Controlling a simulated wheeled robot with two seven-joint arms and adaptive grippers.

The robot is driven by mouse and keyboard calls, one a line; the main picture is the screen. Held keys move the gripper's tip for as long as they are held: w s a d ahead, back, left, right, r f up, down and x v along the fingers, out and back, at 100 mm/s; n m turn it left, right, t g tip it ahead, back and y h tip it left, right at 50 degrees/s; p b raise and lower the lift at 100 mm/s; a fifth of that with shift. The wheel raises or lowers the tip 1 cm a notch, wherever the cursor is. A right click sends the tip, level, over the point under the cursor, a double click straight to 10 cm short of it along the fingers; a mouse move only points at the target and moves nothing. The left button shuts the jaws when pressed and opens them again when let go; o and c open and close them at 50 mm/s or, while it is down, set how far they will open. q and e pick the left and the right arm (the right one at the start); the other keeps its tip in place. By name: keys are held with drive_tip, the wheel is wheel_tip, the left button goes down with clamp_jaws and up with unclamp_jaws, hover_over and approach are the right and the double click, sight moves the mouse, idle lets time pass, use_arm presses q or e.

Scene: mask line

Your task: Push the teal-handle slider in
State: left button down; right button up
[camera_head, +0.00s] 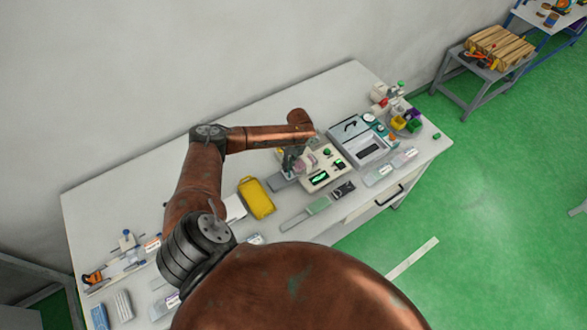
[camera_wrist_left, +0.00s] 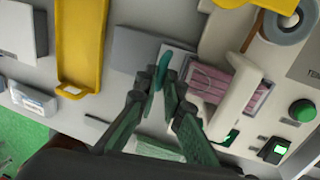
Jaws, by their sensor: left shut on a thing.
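The teal handle (camera_wrist_left: 162,70) of the slider stands upright in the left wrist view. My left gripper (camera_wrist_left: 160,88) is shut on it, with its two green-grey fingertips close around the handle's lower part. The slider's grey body (camera_wrist_left: 137,50) lies at the side of a cream machine (camera_wrist_left: 238,70), which has a pink pleated mask stack (camera_wrist_left: 222,85) beside the fingers. In the head view my left gripper (camera_head: 291,160) is over the left side of the machine (camera_head: 330,172); the handle is hidden there. My right gripper is in neither view.
A yellow tray (camera_head: 256,198) lies left of the machine. A grey box with a black handle (camera_head: 358,140) stands to its right. Small packets (camera_head: 378,174) lie along the table's front. The machine has a green button (camera_wrist_left: 303,110). The white table (camera_head: 100,210) has bare room at the left.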

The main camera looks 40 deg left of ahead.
use_arm(q)
drive_tip(key=shift+w+r, duration=0.15)
drive_tip(key=shift+w, duration=0.1)
drive_tip(key=c, duration=2.3)
unclamp_jaws()
drive_tip(key=shift+w+d, duration=0.1)
drive_tip(key=shift+c, duration=0.2)
drive_tip(key=o, duration=0.3)
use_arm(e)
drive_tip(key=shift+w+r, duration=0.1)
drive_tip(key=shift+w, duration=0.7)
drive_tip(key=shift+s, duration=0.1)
use_arm(q)
drive_tip(key=shift+r, duration=0.1)
drive_tip(key=v, duration=1.1)
drive_tip(key=shift+r, duration=0.3)
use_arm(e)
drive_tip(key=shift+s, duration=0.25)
